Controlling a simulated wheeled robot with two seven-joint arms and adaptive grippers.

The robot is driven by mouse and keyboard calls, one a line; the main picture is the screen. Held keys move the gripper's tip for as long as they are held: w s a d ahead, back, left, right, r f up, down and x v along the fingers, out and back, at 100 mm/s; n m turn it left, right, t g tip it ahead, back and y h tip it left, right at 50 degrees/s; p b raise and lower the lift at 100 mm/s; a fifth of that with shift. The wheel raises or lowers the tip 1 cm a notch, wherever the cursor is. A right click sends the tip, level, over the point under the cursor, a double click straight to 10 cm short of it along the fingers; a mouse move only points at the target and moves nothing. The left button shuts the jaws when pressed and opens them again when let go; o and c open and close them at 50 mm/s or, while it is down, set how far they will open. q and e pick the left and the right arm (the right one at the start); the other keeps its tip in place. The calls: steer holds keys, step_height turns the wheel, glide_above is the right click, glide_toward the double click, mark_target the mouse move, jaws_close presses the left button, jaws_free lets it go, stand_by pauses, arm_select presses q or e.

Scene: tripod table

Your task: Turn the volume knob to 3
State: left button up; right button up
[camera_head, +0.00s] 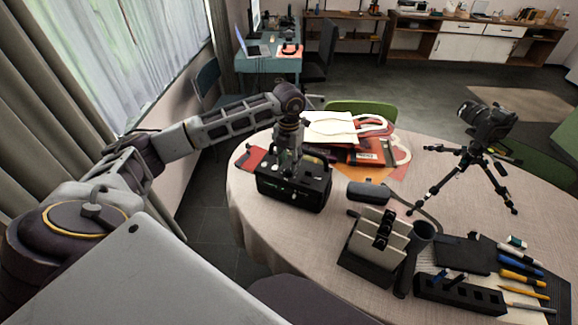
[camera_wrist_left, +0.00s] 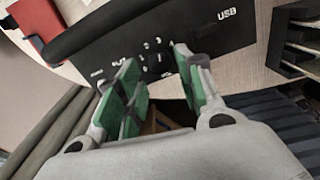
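The black device (camera_head: 300,195) sits at the left of the round table, with small controls on its front panel. In the left wrist view its dark panel (camera_wrist_left: 206,42) fills the top and carries a "USB" label and a cluster of small round controls (camera_wrist_left: 153,46). I cannot tell which control is the volume knob, nor read its setting. My left gripper (camera_head: 289,165) points down over the top of the device in the head view. In the wrist view the gripper (camera_wrist_left: 156,62) is open, its green-padded fingers apart and empty in front of the panel. My right gripper is not in view.
Bags and papers (camera_head: 365,140) lie behind the device. A dark case (camera_head: 369,191) lies to its right, with a stand of pale cards (camera_head: 378,240) nearer. A camera on a tripod (camera_head: 487,125) stands at the right. Pens (camera_head: 522,277) lie at the front right.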

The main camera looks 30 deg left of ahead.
mark_target(289, 170)
arm_select(q)
step_height(289, 170, up, 8)
stand_by(0.5)
steer(key=shift+f, duration=0.1)
stand_by(0.4)
